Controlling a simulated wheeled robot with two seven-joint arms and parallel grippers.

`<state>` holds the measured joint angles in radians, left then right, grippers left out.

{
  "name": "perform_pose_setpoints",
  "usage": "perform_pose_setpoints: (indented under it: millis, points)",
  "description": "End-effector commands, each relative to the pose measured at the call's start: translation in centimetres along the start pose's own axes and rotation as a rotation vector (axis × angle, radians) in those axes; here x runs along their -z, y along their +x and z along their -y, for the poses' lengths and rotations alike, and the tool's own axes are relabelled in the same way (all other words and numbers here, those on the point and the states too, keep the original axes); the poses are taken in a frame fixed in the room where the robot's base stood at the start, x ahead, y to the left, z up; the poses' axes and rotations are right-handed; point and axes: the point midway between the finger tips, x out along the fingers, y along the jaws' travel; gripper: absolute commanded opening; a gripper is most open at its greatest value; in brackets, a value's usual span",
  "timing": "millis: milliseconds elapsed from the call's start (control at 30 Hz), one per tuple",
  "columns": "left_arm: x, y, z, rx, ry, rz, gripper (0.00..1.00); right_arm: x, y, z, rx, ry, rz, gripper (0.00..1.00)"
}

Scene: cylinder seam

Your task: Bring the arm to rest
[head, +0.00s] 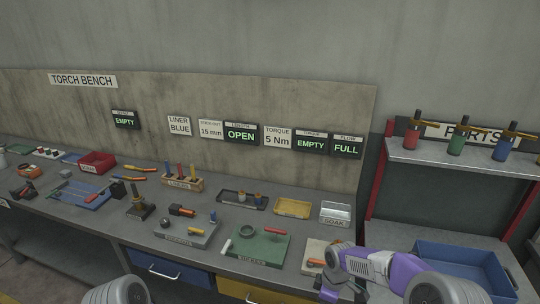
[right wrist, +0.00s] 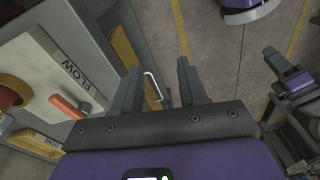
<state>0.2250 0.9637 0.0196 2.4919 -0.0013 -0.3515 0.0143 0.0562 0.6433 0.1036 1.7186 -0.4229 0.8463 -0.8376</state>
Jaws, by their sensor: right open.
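My right arm (head: 395,268), purple and grey, comes in at the lower right in the head view. Its gripper (head: 338,288) is low, at the front edge of the bench, beside the flow block (head: 313,253) with an orange lever. In the right wrist view my right gripper (right wrist: 158,75) has its two dark fingers apart with nothing between them. The drawer handle and floor show beyond the fingers. The flow block (right wrist: 50,75) is to the left of the fingers, apart from them.
The bench carries a green board (head: 258,246), a grey block (head: 187,233), a yellow tray (head: 293,208) and a clear soak bin (head: 335,214). A blue bin (head: 462,268) and parts shelf (head: 450,158) stand at the right. Drawers (head: 170,272) are below the bench. Floor (right wrist: 215,50) is open beyond the fingers.

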Motion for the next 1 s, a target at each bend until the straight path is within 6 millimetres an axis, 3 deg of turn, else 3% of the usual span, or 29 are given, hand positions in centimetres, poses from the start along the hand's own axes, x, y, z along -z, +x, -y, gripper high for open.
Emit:
perform_pose_setpoints:
  millis: [33, 267, 400, 533, 733, 1000]
  points:
    - [0.1, 0.5, 0.1, 0.0, 0.0, -0.002, 0.43, 0.0, 2.1, 0.8, 0.02, 0.042, -0.017, 0.43]
    - [0.1, 1.7, 0.6, 0.0, 0.0, -0.001, 0.43, 0.3, 10.3, 5.6, 0.102, 0.314, -0.116, 0.43]
    - [0.2, 2.9, 1.1, 0.0, 0.0, -0.001, 0.43, -0.3, 16.6, 10.6, 0.176, 0.607, -0.17, 0.43]
    - [0.2, 4.1, 1.5, 0.0, 0.0, -0.001, 0.43, -1.8, 21.2, 15.6, 0.224, 0.928, -0.191, 0.43]
    - [0.3, 5.0, 1.9, 0.0, 0.0, -0.001, 0.43, -4.2, 24.4, 20.6, 0.237, 1.276, -0.179, 0.43]
    - [0.3, 5.2, 1.9, 0.0, 0.0, -0.001, 0.43, -5.1, 24.8, 21.9, 0.226, 1.387, -0.175, 0.43]
